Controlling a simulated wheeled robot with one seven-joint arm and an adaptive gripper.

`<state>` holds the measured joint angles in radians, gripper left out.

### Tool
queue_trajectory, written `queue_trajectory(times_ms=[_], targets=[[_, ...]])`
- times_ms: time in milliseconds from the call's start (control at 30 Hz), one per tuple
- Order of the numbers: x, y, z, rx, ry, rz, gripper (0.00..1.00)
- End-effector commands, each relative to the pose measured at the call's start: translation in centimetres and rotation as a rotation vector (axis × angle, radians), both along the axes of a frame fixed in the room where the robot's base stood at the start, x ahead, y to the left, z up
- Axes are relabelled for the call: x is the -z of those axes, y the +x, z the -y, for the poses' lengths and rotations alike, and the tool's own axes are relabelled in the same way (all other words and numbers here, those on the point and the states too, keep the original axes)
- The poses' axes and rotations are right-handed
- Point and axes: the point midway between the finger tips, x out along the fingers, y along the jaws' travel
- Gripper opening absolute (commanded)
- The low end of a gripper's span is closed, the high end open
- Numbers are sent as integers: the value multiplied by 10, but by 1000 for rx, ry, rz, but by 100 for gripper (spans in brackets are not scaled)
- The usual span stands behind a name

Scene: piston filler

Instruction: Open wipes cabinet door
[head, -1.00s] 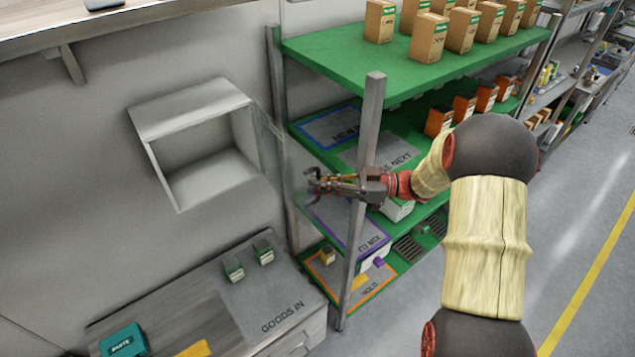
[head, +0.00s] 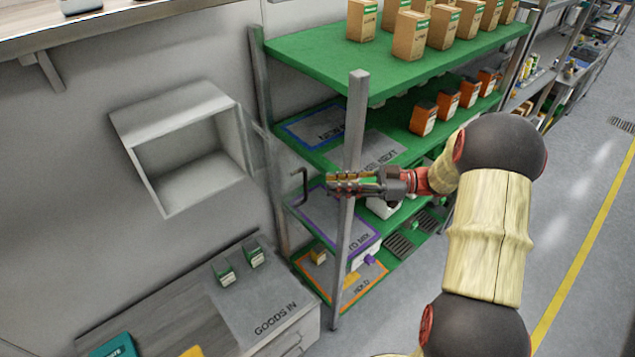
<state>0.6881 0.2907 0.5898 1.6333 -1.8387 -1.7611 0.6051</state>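The wipes cabinet (head: 172,110) is a white box on the grey wall at the left, and its front is open with an empty-looking inside. A thin pale door panel (head: 262,140) stands out from its right side, seen nearly edge-on. A dark bar handle (head: 304,186) sticks out to the right of that panel. My gripper (head: 333,184) is just right of the handle, apart from it, pointing left. Its fingers look spread, with green shelf showing between them, and they hold nothing.
A green shelf rack (head: 330,48) with boxes stands behind my gripper, and its grey front post (head: 350,150) is close to the fingers. Below the cabinet is a counter (head: 262,300) with small cartons. The floor at the right is clear.

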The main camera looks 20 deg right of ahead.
Motion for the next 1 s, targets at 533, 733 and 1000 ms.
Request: queue_trajectory(times_ms=[533, 733, 1000], targets=[[0, -13, 35, -1, 0, 0, 24], [0, -13, 34, -1, 0, 0, 24], [0, -13, 34, 0, 0, 0, 24]])
